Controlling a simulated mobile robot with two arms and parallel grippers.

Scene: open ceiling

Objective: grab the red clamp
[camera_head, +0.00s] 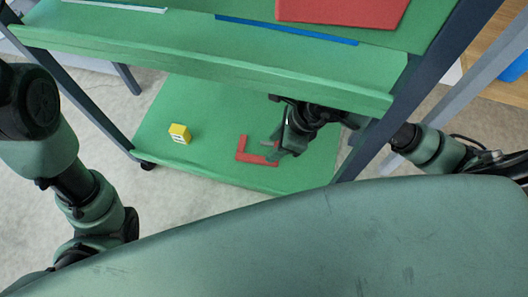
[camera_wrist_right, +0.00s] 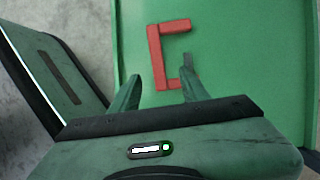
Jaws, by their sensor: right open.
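The red clamp (camera_head: 256,160) lies on the green lower shelf of a cart in the head view. In the right wrist view the clamp (camera_wrist_right: 154,46) is C-shaped, with its opening to the right. My right gripper (camera_head: 278,147) reaches in under the upper shelf and is open, at the right end of the clamp. In the right wrist view its fingers come up from below at the clamp's lower bar; whether they touch it, I cannot tell. My left arm shows at the left, but its gripper is out of view.
A yellow block (camera_head: 180,134) stands on the lower shelf (camera_head: 210,115), left of the clamp. The green upper shelf (camera_head: 200,50) overhangs the back. Dark cart posts (camera_head: 400,100) flank the right side. The shelf between block and clamp is clear.

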